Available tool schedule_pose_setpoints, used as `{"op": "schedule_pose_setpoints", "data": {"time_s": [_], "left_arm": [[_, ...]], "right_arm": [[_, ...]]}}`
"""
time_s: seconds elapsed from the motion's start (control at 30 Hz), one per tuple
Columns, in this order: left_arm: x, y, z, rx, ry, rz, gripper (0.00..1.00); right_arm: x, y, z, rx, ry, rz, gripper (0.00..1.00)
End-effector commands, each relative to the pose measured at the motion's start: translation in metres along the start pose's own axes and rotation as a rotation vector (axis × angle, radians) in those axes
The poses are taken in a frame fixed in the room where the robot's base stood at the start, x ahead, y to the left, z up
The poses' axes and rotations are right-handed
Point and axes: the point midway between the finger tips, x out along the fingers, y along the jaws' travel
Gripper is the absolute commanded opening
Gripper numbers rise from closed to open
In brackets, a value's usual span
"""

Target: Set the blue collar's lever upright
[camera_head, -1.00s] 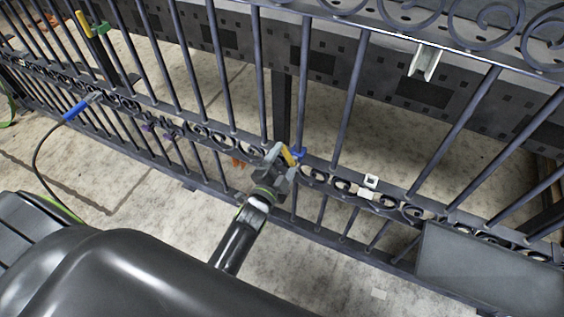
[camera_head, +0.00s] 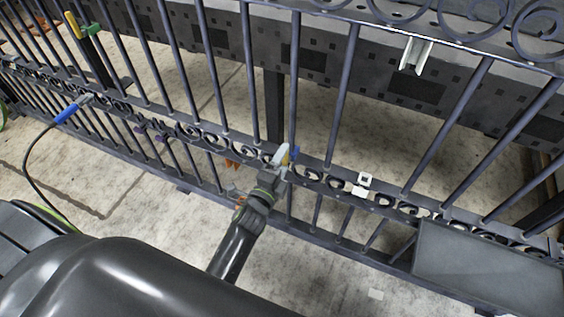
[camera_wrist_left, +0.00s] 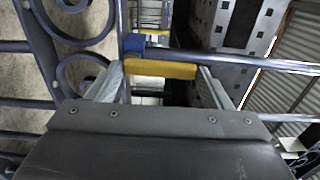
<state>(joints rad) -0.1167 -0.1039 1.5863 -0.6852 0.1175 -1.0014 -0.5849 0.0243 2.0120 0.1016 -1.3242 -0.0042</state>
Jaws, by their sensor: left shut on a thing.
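The blue collar (camera_head: 295,152) sits on an upright bar of the dark gate, just above the scroll band. Its yellow lever (camera_head: 286,156) is mostly hidden by my left gripper (camera_head: 282,158), which is at the collar. In the left wrist view the yellow lever (camera_wrist_left: 160,68) spans between the two fingers of my left gripper (camera_wrist_left: 160,85), shut on it. There the blue collar (camera_wrist_left: 134,43) is just beyond the lever, and the lever runs roughly along the gate bar. My right gripper is in neither view.
A green collar (camera_head: 90,29) with a yellow lever (camera_head: 73,25) is at the upper left. A blue handle (camera_head: 67,112) with a black cable is at the left of the gate. White pieces (camera_head: 364,184) sit on the scroll band right of my gripper. A grey panel (camera_head: 490,265) is at the lower right.

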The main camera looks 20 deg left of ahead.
Motion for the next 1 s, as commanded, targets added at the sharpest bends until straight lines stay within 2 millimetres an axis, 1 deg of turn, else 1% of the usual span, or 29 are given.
{"op": "schedule_pose_setpoints", "data": {"time_s": [0.33, 0.37, 0.5, 0.83, 0.97, 1.0], "left_arm": [[-0.001, 0.001, 0.0, 0.009, 0.0, 0.003, 0.32], [-0.001, 0.001, 0.0, 0.009, 0.0, 0.003, 0.77], [-0.001, 0.001, 0.0, 0.008, 0.0, 0.002, 0.95], [-0.003, 0.0, 0.0, 0.005, 0.0, 0.002, 0.95], [-0.015, 0.0, 0.0, 0.004, -0.001, 0.003, 0.95], [-0.021, 0.0, 0.0, 0.004, -0.001, 0.004, 0.95]], "right_arm": [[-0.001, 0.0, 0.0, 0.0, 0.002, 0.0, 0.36], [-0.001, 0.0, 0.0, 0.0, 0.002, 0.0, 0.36], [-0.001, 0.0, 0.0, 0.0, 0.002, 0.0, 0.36], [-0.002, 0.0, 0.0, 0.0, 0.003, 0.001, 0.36], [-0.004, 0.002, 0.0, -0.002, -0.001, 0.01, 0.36], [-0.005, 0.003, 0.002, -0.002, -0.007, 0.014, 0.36]]}}
